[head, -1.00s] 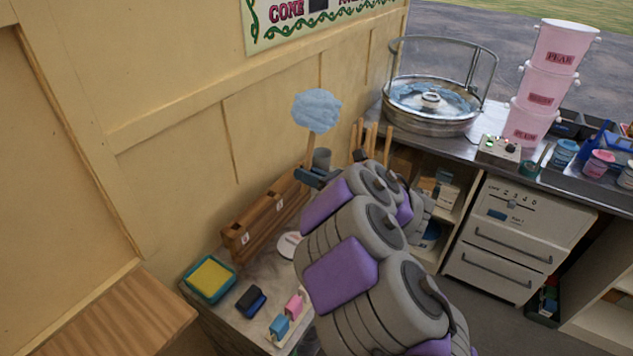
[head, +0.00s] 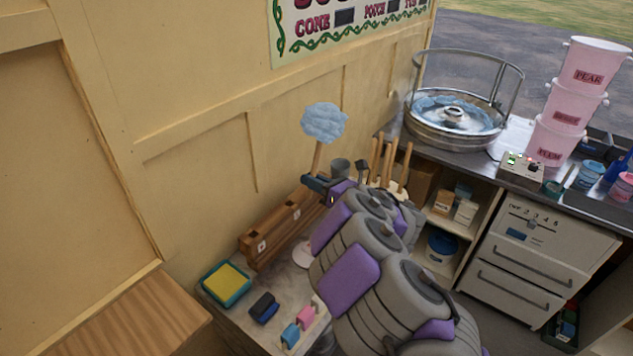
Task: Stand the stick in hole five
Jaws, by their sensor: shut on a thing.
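A wooden stick (head: 317,158) with a fluffy blue candyfloss head (head: 324,122) stands nearly upright, leaning slightly. My gripper (head: 316,183) is shut on the stick's lower part and holds it above the back of the side counter. A long brown wooden rack (head: 275,228) with small white number labels lies along the wall, below and left of my gripper. The labels are too small to read surely, and my arm hides the rack's far end. Which hole is five cannot be told.
A sponge in a teal tray (head: 226,284), a dark block (head: 264,307) and pink and blue pieces (head: 297,328) lie on the near counter. The candyfloss machine (head: 455,115) is at the back right.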

